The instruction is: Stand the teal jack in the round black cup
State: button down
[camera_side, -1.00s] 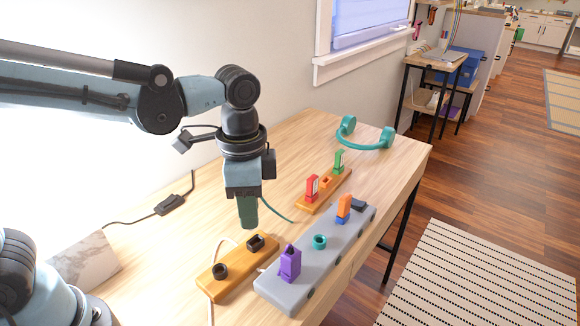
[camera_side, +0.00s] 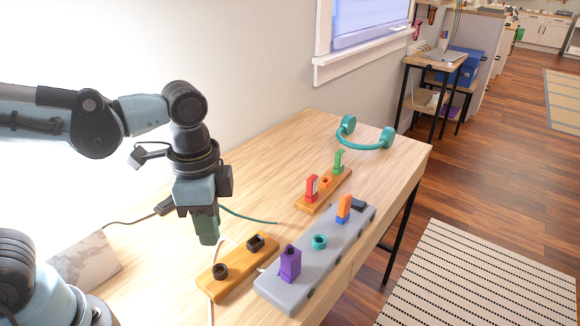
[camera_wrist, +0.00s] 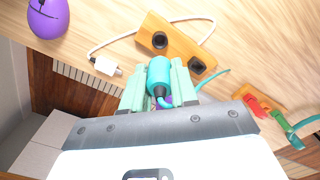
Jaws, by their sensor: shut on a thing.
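My gripper (camera_side: 206,228) hangs above the table, left of the wooden block. In the wrist view my gripper (camera_wrist: 160,88) is shut on the teal jack (camera_wrist: 159,72), a cylinder with a dark end and a teal cable. In the side view the green fingers hide the jack. The round black cup (camera_side: 220,271) sits at the near end of the wooden block (camera_side: 236,270), lower right of my fingers. In the wrist view the round black cup (camera_wrist: 159,40) lies beyond the jack's tip, apart from it. A square black socket (camera_side: 256,242) shares the block.
Right of the block, a grey strip (camera_side: 330,252) holds a purple plug (camera_side: 290,263), a teal ring (camera_side: 319,241) and an orange piece (camera_side: 343,206). Another wooden block (camera_side: 325,190) carries red and green pieces. Teal headphones (camera_side: 366,134) lie behind. A white cable (camera_wrist: 107,66) runs beside the cups.

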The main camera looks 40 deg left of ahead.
jog(key=shift+f, duration=2.7)
jog(key=shift+f, duration=1.3)
jog(key=c, duration=0.8)
grip_release()
jog(key=shift+r, duration=6)
jog(key=shift+w+a+f+n+t, duration=0.45)
jog(key=shift+w+a+n+t, duration=0.2)
jog(key=shift+a+n+t, duration=0.7)
jog(key=shift+w+a+f+n+t, duration=0.55)
jog(key=shift+a+n+t, duration=0.5)
jog(key=shift+a+n, duration=0.6)
jog(key=shift+w+a+f+n+t, duration=0.35)
jog(key=shift+w+a+n+t, duration=0.4)
jog(key=shift+a+n+t, duration=0.75)
